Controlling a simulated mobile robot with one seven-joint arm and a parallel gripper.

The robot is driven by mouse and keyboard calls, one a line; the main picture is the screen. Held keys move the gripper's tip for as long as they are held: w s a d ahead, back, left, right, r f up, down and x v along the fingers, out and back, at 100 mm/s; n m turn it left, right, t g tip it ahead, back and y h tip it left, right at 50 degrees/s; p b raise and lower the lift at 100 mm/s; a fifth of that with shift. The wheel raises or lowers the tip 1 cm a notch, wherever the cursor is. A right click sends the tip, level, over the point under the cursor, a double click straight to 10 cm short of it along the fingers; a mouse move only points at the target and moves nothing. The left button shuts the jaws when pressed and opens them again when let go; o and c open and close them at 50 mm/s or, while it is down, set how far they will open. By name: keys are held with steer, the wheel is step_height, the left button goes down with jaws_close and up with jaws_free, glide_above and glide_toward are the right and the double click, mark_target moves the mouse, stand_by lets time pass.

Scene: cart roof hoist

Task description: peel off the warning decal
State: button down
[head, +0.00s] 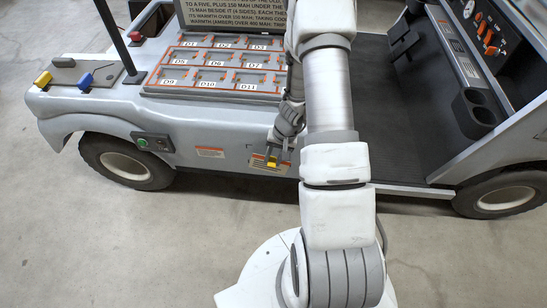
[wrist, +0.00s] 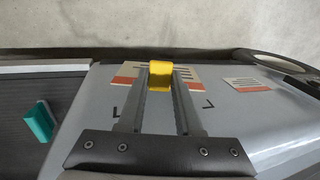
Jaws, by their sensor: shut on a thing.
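The warning decal (head: 258,163) is a cream label with an orange strip and dark print on the cart's grey side panel. In the wrist view the decal (wrist: 125,83) shows on both sides of my fingers, its middle hidden. A yellow tab (wrist: 160,70) sits between the fingertips at the decal. My gripper (wrist: 160,80) is shut on this tab; in the head view my gripper (head: 272,160) is low against the side panel. I cannot tell whether the decal's edges are lifted. Two dark corner marks (wrist: 115,112) lie on the panel beside the fingers.
A similar orange-and-white label (head: 210,152) is left of my gripper. A control box with a green button (head: 143,143) is further left. Numbered compartments (head: 215,70) are above. The cart's dark floor (head: 410,130) is right. A teal block (wrist: 38,122) lies there. Floor in front is clear.

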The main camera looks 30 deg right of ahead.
steer(key=shift+s+a+b, duration=0.5)
steer(key=shift+s+a, duration=0.05)
steer(key=shift+s, duration=0.25)
steer(key=shift+s+a+b, duration=0.5)
steer(key=shift+s, duration=0.3)
steer(key=shift+s+a+b, duration=0.5)
steer(key=shift+s+a, duration=0.05)
steer(key=shift+s, duration=0.25)
